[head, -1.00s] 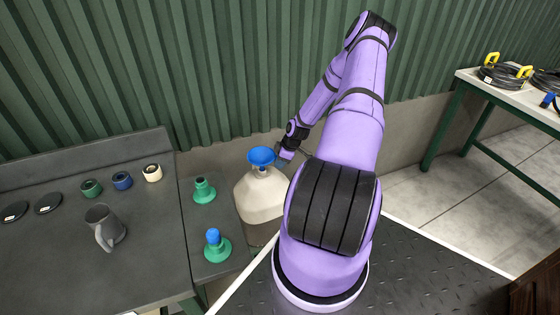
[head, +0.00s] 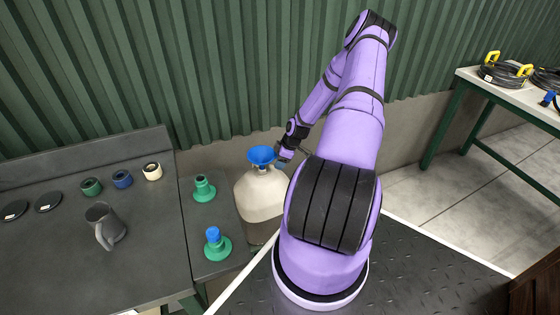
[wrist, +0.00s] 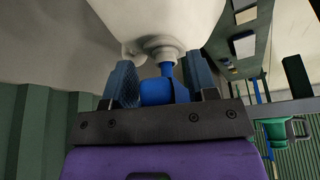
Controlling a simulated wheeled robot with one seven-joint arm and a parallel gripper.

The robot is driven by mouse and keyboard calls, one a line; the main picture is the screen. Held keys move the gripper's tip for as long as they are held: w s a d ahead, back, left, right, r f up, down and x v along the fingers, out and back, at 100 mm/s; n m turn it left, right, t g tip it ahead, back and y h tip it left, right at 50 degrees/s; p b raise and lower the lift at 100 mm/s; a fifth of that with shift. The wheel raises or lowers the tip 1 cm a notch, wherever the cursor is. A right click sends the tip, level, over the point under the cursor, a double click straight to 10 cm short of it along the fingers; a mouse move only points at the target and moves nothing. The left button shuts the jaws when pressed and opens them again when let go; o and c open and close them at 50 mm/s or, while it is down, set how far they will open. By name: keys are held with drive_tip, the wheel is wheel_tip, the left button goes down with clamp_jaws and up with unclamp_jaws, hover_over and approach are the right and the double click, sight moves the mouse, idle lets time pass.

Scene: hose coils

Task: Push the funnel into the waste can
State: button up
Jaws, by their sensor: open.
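The blue funnel (head: 261,155) stands bowl up at the neck of the off-white waste can (head: 260,192). In the wrist view the funnel (wrist: 157,92) shows between my fingers, with its narrow blue stem meeting the can's neck (wrist: 163,50). How deep the stem sits in the neck is hidden. My gripper (head: 281,162) is just right of the funnel, near the can's top. In the wrist view my gripper (wrist: 162,82) is open, with one blue finger on each side of the funnel. I cannot tell whether the fingers touch it.
Left of the can, a small dark table (head: 207,240) holds two green flanged fittings. The grey bench (head: 60,265) bears a mug (head: 105,226), rings and discs. The green corrugated wall (head: 230,70) is close behind. A table with hose coils (head: 505,72) stands at the right.

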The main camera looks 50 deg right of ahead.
drive_tip(key=shift+v, duration=2.25)
idle(0.3)
drive_tip(key=v, duration=1)
drive_tip(key=shift+r, duration=0.45)
drive_tip(key=shift+s, duration=0.1)
idle(0.5)
drive_tip(key=w+a+r+m+g+h, duration=0.1)
drive_tip(key=w+a+r+h, duration=0.1)
drive_tip(key=a+r, duration=1.1)
drive_tip(key=w+a+r+m+g+h, duration=0.1)
drive_tip(key=w+a+r+g+h, duration=0.15)
drive_tip(key=a+r, duration=1)
drive_tip(key=s+a+r+m+t, duration=0.1)
drive_tip(key=s+a+r, duration=0.2)
drive_tip(key=a+r, duration=0.3)
drive_tip(key=s+a+r+m+t, duration=0.2)
drive_tip(key=s+a+r, duration=0.15)
drive_tip(key=r, duration=0.45)
drive_tip(key=s+a+r+t+y, duration=0.1)
drive_tip(key=s+a+r, duration=0.1)
drive_tip(key=s, duration=0.4)
drive_tip(key=s+a+r+m+t+y, duration=0.1)
drive_tip(key=s+a+r, duration=0.1)
drive_tip(key=s+a, duration=0.3)
drive_tip(key=shift+s+a+r+m, duration=0.25)
drive_tip(key=shift+s+a+m, duration=0.05)
drive_tip(key=shift+s, duration=0.3)
